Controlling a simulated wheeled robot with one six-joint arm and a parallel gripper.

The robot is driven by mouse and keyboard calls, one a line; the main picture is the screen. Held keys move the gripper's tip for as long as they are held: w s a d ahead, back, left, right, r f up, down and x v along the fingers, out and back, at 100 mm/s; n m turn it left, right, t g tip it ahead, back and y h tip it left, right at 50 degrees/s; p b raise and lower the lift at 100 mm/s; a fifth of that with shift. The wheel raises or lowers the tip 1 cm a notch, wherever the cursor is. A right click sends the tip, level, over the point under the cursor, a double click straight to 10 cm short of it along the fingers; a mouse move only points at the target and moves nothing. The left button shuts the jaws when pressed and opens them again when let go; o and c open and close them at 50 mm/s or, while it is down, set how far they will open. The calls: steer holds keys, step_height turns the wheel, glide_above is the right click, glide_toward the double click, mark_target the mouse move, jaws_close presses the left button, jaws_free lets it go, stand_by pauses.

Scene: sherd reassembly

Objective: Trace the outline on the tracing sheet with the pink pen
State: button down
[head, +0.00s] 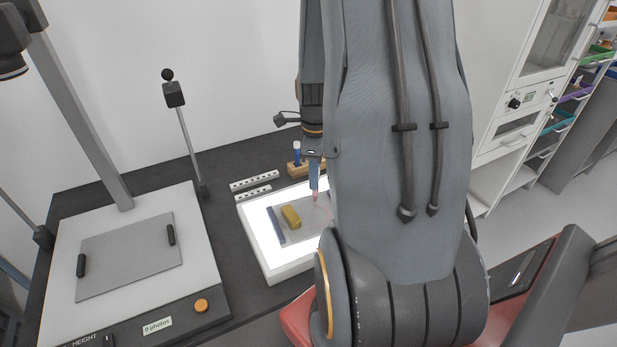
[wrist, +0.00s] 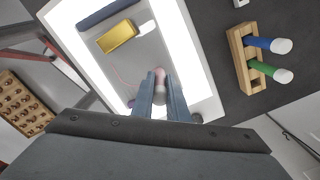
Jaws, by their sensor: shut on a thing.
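My gripper (head: 314,187) is shut on the pink pen (head: 316,197), which points down over the light box. In the wrist view the fingers (wrist: 160,98) close around the pen (wrist: 159,78). The grey translucent tracing sheet (head: 302,212) lies on the lit panel; it also shows in the wrist view (wrist: 150,50). A thin pink line (wrist: 122,77) shows on the sheet left of the pen. I cannot tell whether the tip touches the sheet. A brass block (head: 290,216) and a dark blue bar (head: 276,225) lie on the sheet's left side. My arm hides the sheet's right part in the head view.
A wooden rack (wrist: 243,60) with a blue pen (wrist: 262,43) and a green pen (wrist: 267,70) stands beside the light box (head: 262,262). A copy stand with a grey plate (head: 130,256) stands at left. A wooden tray with holes (wrist: 22,103) shows at left in the wrist view.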

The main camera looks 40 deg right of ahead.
steer(key=shift+w+d, duration=0.3)
steer(key=shift+d, duration=0.15)
steer(key=shift+r, duration=0.15)
step_height(320, 180, up, 8)
steer(key=p, duration=0.5)
steer(key=shift+f+p, duration=0.2)
steer(key=shift+p, duration=0.2)
stand_by(1.0)
